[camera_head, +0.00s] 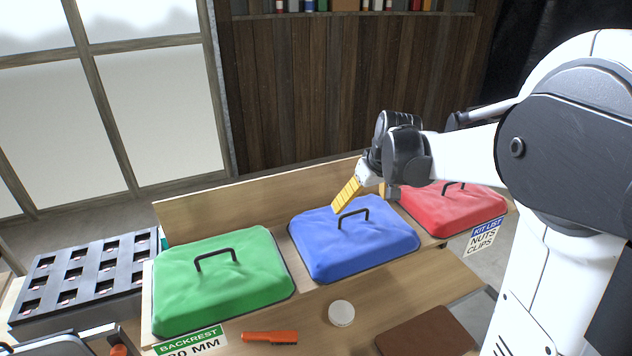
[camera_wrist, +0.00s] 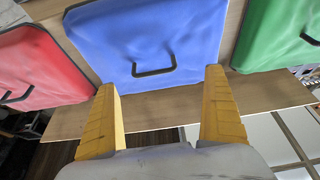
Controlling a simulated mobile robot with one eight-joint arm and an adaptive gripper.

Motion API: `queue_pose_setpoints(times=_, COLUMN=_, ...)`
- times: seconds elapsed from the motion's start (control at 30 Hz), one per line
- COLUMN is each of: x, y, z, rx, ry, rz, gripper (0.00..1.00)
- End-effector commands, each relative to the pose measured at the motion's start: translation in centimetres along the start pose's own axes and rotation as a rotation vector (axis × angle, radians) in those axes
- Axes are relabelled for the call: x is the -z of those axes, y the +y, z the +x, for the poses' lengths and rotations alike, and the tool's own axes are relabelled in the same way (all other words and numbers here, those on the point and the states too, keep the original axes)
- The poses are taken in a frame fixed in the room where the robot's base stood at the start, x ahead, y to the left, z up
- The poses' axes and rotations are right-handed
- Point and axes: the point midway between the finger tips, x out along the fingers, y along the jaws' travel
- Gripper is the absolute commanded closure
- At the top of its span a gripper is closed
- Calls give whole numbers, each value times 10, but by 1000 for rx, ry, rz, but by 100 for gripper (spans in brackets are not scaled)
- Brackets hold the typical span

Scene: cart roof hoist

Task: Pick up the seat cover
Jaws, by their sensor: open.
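Three padded covers with dark handles lie in a row on the wooden bench: green (camera_head: 222,290), blue (camera_head: 330,250) and red (camera_head: 455,207). I cannot read which one is the seat cover; a label reading "BACKREST" (camera_head: 188,341) is in front of the green one. My gripper (camera_head: 339,207) has yellow fingers and is open and empty above the blue cover's far part, close to its handle (camera_head: 353,214). In the wrist view, the blue cover's handle (camera_wrist: 153,72) shows between the spread fingertips (camera_wrist: 160,82), with no finger seen gripping it.
A black slotted tray (camera_head: 85,272) stands at the left. On the bench's front strip lie an orange-handled brush (camera_head: 270,337), a round white lid (camera_head: 341,313) and a brown pad (camera_head: 426,333). A wooden back board (camera_head: 260,203) rises behind the covers. A "KIT LIST" sign (camera_head: 486,237) is at the right.

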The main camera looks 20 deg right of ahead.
Motion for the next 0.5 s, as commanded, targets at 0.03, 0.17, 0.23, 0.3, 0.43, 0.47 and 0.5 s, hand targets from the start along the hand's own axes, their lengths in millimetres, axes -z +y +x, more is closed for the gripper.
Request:
queue_pose_setpoints(times=0.03, x=8, y=7, z=-8, rx=2, ry=-4, rz=2, gripper=0)
queue_pose_setpoints(times=0.17, x=13, y=14, z=-3, rx=6, ry=-9, rz=-1, gripper=0)
queue_pose_setpoints(times=0.23, x=13, y=15, z=7, rx=7, ry=-9, rz=-2, gripper=0)
queue_pose_setpoints(times=0.3, x=12, y=15, z=20, rx=7, ry=-9, rz=-3, gripper=0)
queue_pose_setpoints(times=0.43, x=12, y=15, z=41, rx=6, ry=-9, rz=-2, gripper=0)
queue_pose_setpoints(times=0.47, x=12, y=14, z=44, rx=6, ry=-9, rz=-2, gripper=0)
queue_pose_setpoints(times=0.5, x=12, y=14, z=48, rx=6, ry=-9, rz=-2, gripper=0)
